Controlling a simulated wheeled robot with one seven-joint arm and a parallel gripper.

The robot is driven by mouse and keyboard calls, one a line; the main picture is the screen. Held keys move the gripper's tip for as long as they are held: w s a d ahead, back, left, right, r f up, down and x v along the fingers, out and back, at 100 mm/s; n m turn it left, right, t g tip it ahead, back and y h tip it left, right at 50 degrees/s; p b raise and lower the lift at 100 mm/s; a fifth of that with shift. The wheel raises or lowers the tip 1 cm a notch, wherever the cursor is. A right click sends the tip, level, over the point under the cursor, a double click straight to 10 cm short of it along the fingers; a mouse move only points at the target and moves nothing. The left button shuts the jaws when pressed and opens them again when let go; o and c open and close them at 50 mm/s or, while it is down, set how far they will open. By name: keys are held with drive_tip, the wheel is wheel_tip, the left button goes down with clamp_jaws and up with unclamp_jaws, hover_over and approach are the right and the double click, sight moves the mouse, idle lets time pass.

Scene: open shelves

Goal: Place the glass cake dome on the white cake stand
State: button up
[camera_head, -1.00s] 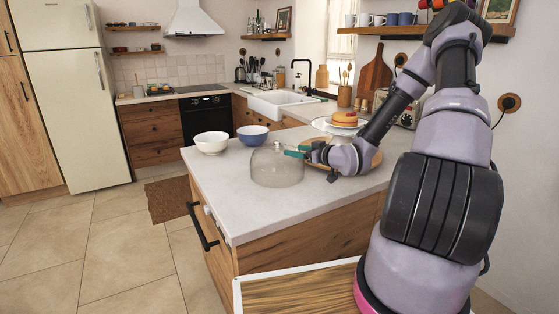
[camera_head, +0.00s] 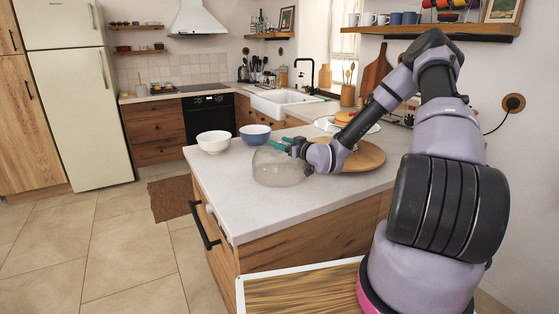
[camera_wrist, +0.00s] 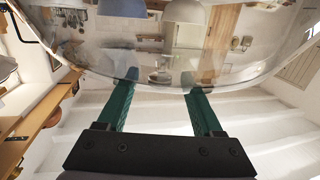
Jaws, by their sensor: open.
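The clear glass cake dome (camera_head: 273,171) stands on the near counter, left of my gripper. My gripper (camera_head: 287,147) has green fingers that are open at the dome's upper right side. In the wrist view the open fingers (camera_wrist: 160,78) point at the dome's curved glass (camera_wrist: 100,50), which fills the upper part. I cannot tell whether they touch it or whether its knob lies between them. The white cake stand (camera_head: 325,123) is behind my arm at the back right. It holds a red and yellow cake (camera_head: 343,117), partly hidden by my arm.
A round wooden board (camera_head: 370,155) lies on the counter right of my gripper. A white bowl (camera_head: 214,143) and a blue bowl (camera_head: 254,135) stand behind and left of the dome. The front of the counter (camera_head: 250,212) is clear. A shelf with mugs (camera_head: 380,19) hangs above.

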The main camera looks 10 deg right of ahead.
drive_tip(key=shift+w+a, duration=0.25)
drive_tip(key=shift+w, duration=0.2)
clamp_jaws()
idle(1.1)
